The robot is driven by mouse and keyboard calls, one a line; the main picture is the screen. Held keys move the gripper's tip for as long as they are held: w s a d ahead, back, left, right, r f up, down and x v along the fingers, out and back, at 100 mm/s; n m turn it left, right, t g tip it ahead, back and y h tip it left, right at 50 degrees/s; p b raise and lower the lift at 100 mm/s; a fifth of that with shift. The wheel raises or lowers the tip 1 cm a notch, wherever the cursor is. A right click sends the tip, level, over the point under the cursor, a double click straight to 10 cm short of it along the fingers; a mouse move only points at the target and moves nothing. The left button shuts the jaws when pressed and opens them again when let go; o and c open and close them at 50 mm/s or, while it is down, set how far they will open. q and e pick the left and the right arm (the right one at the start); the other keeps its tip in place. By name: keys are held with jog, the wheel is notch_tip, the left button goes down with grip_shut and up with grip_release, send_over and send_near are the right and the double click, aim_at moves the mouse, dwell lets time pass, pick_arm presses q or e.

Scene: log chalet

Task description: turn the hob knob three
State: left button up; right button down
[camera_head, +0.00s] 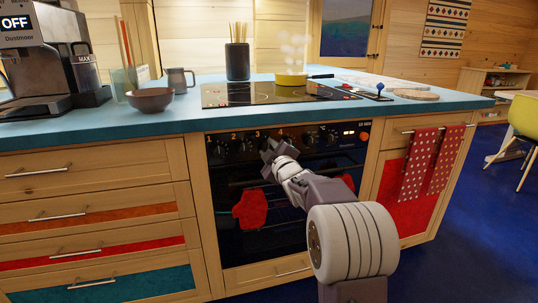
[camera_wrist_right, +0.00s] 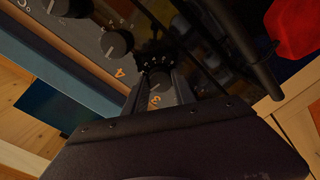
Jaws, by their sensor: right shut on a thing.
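The hob knobs sit in a row on the black front panel (camera_head: 232,143) of the cooker, with orange numbers above them. My right gripper (camera_head: 272,149) reaches the panel below the number 3 and covers knob three in the head view. In the right wrist view, knob three (camera_wrist_right: 158,82) is a dark round knob between the two fingers, beside the orange 3. The right gripper (camera_wrist_right: 157,88) is shut on it. Knob four (camera_wrist_right: 116,43) is beside it, next to the orange 4, clear of the fingers. My left gripper is in neither view.
A red oven mitt (camera_head: 251,209) hangs at the oven front, below my gripper. A steaming yellow pot (camera_head: 291,79) stands on the hob (camera_head: 232,96). Red dotted towels (camera_head: 418,163) hang to the right. Blue floor is open at the lower right.

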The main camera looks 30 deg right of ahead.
jog(key=shift+f+n+b, duration=0.1)
jog(key=shift+n+b, duration=0.35)
jog(key=shift+n, duration=0.35)
jog(key=c, duration=1)
grip_release()
jog(key=shift+c, duration=0.2)
jog(key=p+v, duration=0.2)
jog(key=v, duration=0.7)
